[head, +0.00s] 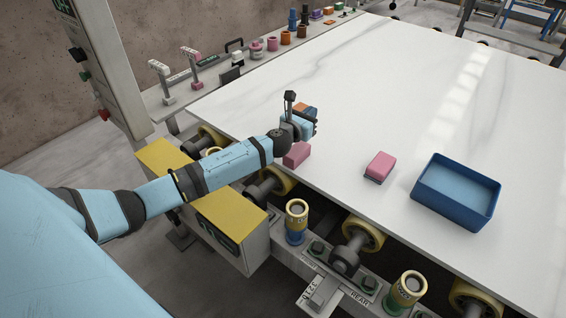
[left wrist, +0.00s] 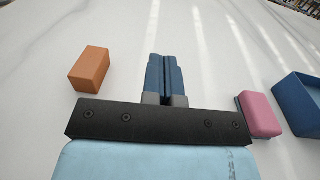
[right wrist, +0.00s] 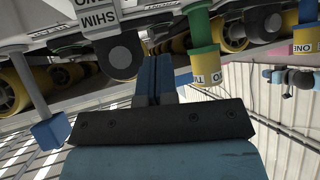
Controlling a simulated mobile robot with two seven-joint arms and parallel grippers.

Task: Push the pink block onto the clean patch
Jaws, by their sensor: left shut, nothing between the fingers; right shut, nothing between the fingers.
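A plain pink block (head: 297,154) lies at the near left edge of the white slab (head: 330,70), just below my left gripper in the head view. A second pink piece (head: 380,166) with a grey base lies farther right; a pink piece (left wrist: 260,115) also shows right of the fingers in the left wrist view. My left gripper (head: 308,124) is shut and empty, low at the slab; its fingers (left wrist: 167,78) are together. My right gripper (right wrist: 154,80) is shut and empty, outside the head view. I cannot make out a distinct clean patch; the slab shows faint grey veins and light reflections.
An orange block (head: 309,107) lies just beyond my left gripper, and left of its fingers in the left wrist view (left wrist: 89,69). A blue tray (head: 456,205) stands at the right. Yellow rollers (head: 362,236) line the near edge. The slab's far middle is clear.

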